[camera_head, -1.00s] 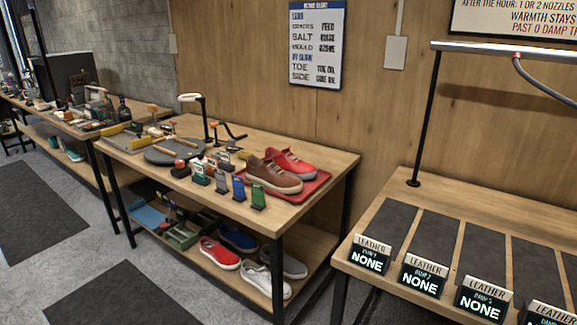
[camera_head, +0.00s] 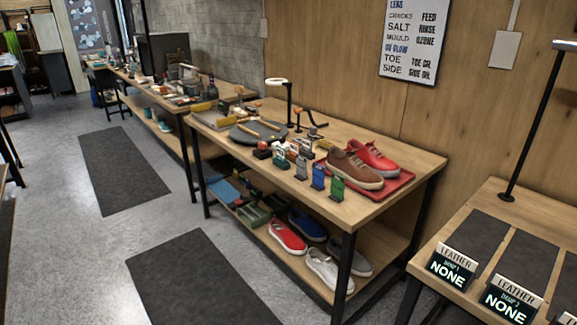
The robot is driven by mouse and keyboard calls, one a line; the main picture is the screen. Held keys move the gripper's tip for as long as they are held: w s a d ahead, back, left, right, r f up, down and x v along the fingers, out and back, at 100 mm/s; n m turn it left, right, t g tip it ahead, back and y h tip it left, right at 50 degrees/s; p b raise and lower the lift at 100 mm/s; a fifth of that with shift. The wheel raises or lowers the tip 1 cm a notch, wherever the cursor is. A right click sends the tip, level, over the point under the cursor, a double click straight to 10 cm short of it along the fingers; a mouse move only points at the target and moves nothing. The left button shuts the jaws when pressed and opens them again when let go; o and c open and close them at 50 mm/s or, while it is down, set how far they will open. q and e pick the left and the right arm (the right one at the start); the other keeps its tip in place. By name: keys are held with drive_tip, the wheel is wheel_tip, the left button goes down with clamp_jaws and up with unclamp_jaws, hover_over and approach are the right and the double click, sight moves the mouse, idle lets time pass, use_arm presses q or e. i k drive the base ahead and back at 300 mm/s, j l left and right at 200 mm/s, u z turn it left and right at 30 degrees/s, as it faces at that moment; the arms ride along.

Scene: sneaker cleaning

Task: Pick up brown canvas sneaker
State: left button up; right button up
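A brown sneaker (camera_head: 354,168) with a pale sole stands at the right end of the middle workbench, toe toward the front right. It sits on a red tray (camera_head: 398,185) beside a red sneaker (camera_head: 372,155), which is just behind it. From here I cannot tell whether the brown one is canvas. Neither of my grippers shows in the head view.
Small coloured stands (camera_head: 318,176) line the workbench front (camera_head: 262,168). Red, blue, white and grey shoes lie on its lower shelf (camera_head: 285,258). A second table with black pads (camera_head: 477,238) stands at right. Floor with dark mats (camera_head: 200,280) is open at left.

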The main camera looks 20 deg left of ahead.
sight(347, 164)
drive_tip(key=u, duration=0.2)
drive_tip(key=j+z, duration=0.1)
drive_tip(key=z, duration=0.55)
drive_tip(key=i+j+z, duration=0.15)
drive_tip(key=j+z, duration=0.15)
drive_tip(key=i+j+z, duration=0.15)
drive_tip(key=j+z, duration=0.15)
drive_tip(key=j, duration=0.25)
drive_tip(key=j+z, duration=0.3)
drive_tip(key=j, duration=0.15)
drive_tip(key=i, duration=0.05)
